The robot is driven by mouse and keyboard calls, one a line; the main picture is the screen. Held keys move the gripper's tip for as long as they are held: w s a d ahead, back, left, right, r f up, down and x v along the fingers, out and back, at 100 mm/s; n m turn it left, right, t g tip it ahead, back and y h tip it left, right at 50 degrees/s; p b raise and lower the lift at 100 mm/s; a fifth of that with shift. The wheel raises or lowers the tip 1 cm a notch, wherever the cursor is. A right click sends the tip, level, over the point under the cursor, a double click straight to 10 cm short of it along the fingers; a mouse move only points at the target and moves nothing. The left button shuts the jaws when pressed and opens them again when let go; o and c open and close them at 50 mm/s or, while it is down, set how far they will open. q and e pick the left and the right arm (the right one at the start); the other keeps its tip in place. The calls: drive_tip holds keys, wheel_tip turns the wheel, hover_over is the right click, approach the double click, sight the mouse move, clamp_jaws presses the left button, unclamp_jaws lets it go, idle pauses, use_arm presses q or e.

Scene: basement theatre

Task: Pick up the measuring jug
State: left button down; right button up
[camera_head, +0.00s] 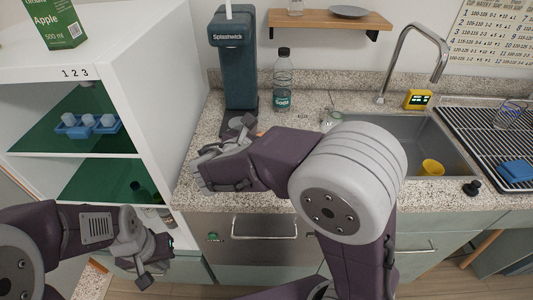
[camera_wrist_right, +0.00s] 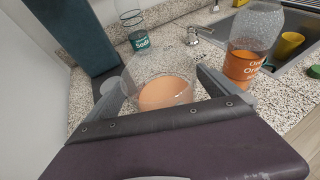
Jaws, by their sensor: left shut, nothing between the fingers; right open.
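In the right wrist view a clear round vessel (camera_wrist_right: 165,92) with an orange bottom or contents stands on the counter between the fingers of my right gripper (camera_wrist_right: 160,85). It may be the measuring jug; no handle or scale is readable. My right gripper is open, and I cannot tell whether a finger touches the vessel. In the head view my right gripper (camera_head: 208,168) is above the counter's front, and the vessel is hidden. Another clear container (camera_head: 508,116) with blue marks is on the drying rack. My left gripper (camera_head: 148,262) is shut and empty in front of the cabinets.
A dark Splashwick dispenser (camera_head: 232,70) and a soda bottle (camera_head: 283,82) stand behind my right gripper. An orange-drink bottle (camera_wrist_right: 245,60) stands right of the vessel. The sink (camera_head: 450,150) holds a yellow cup (camera_head: 432,167). A white shelf unit (camera_head: 160,90) rises at the left.

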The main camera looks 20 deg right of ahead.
drive_tip(key=c, duration=1.9)
drive_tip(key=shift+r, duration=0.1)
drive_tip(key=shift+r, duration=0.1)
